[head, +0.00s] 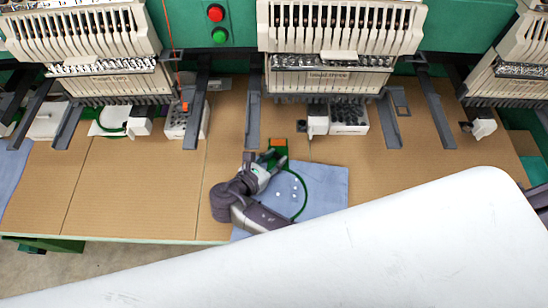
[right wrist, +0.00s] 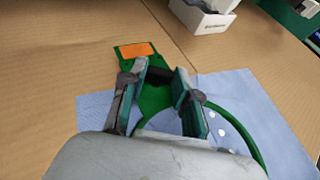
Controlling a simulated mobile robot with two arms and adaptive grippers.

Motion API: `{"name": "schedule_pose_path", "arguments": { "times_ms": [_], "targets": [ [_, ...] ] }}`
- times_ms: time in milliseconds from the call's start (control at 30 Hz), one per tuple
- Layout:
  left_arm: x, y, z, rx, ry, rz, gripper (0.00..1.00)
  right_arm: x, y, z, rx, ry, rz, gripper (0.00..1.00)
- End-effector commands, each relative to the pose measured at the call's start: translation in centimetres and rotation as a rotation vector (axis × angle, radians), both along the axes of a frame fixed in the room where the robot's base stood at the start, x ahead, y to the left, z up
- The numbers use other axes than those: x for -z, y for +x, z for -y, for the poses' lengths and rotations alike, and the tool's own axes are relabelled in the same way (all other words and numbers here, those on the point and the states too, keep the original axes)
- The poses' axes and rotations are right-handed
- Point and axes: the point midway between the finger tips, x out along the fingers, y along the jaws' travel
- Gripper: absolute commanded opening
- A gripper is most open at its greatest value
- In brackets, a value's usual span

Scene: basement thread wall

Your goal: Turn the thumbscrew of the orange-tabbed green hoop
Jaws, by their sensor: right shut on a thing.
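The green hoop (head: 305,195) lies on a blue cloth (head: 330,185) on the brown table, with several white dots inside its ring. Its orange tab (head: 278,143) points toward the machines and also shows in the right wrist view (right wrist: 138,50). My right gripper (head: 267,162) is over the tab end of the hoop. In the right wrist view its fingers (right wrist: 162,70) stand either side of the dark thumbscrew (right wrist: 158,75) and are shut on it. The fingers partly hide the screw and the hoop's near side. My left gripper is not in view.
Embroidery machine heads (head: 330,70) with dark arms reach over the table's back. A white box (head: 348,118) stands behind the hoop. A large white surface covers the front; brown table left of the gripper is clear.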

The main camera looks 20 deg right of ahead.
Motion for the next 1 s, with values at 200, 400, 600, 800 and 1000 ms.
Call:
{"name": "schedule_pose_path", "arguments": {
  "times_ms": [200, 400, 600, 800, 1000],
  "targets": [
    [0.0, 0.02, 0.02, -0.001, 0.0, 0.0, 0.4, -0.02, 0.03, 0.02, -0.001, -0.001, 0.001, 0.56],
    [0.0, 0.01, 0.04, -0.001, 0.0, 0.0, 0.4, -0.01, 0.02, 0.02, -0.001, -0.001, 0.001, 0.56],
    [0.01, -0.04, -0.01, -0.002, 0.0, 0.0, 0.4, 0.0, 0.01, 0.02, -0.001, 0.0, 0.0, 0.56],
    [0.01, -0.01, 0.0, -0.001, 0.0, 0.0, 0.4, 0.03, -0.05, 0.08, -0.016, -0.001, 0.0, 0.56],
    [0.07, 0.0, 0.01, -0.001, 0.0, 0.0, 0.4, 0.08, -0.32, 0.5, -0.159, -0.005, 0.002, 0.56]
  ]
}}
